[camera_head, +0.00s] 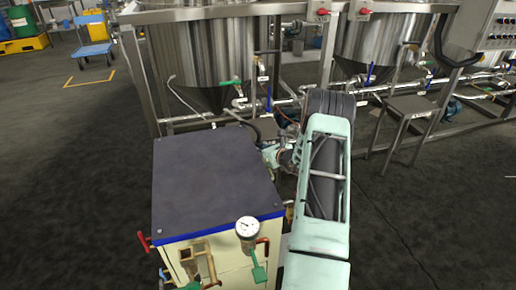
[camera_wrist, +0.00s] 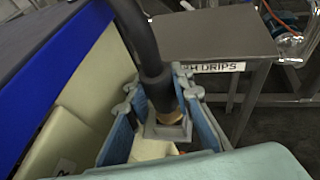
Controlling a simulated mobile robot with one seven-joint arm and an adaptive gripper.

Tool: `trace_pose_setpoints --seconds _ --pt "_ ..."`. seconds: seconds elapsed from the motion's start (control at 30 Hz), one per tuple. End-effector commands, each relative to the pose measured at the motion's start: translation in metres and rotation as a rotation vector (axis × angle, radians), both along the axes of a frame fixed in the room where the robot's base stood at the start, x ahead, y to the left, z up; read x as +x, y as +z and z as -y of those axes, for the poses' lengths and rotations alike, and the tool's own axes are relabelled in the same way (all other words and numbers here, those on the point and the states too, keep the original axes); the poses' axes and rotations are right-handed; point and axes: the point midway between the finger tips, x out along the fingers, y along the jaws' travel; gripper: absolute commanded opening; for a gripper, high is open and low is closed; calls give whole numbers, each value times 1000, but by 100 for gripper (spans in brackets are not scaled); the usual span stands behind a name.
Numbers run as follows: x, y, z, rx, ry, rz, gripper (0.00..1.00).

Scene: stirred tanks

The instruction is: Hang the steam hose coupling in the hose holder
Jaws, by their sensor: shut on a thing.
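My gripper (camera_wrist: 157,84) is around the black steam hose's end in the wrist view, with one blue-grey finger on each side. It is shut on the steam hose coupling (camera_wrist: 168,117), whose brass-coloured part shows below a thick black sleeve. The hose runs up and out of the top of the view. A grey squarish piece surrounds the coupling's lower end; I cannot tell what it belongs to. I cannot identify the hose holder in either view.
A cream cabinet (camera_head: 215,185) with dark top, blue trim, gauge (camera_head: 247,229) and valves stands left of my arm. Steel tanks (camera_head: 205,45) with pipes stand behind. A grey stand (camera_wrist: 215,35) labelled "H DRIPS" is beyond my gripper.

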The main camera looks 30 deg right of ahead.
Motion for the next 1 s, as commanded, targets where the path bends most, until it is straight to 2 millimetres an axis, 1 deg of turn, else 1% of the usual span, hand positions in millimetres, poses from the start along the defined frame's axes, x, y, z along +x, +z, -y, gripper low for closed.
trace_pose_setpoints --seconds 0.07,0.1,0.13,0.4,0.5,0.57,0.67,0.9,1.0 --pt "0 -2 0 1 0 1 0" --pt "0 -2 0 1 0 0 24" --pt "0 -2 0 0 0 0 28" --pt "0 -2 0 0 0 0 28" --pt "0 2 0 -1 0 0 28" --pt "-7 5 1 1 -1 -1 28" --pt "-23 12 2 0 -2 -2 28" --pt "-72 32 4 1 -4 -2 28" --pt "-89 38 3 2 -3 -1 28"
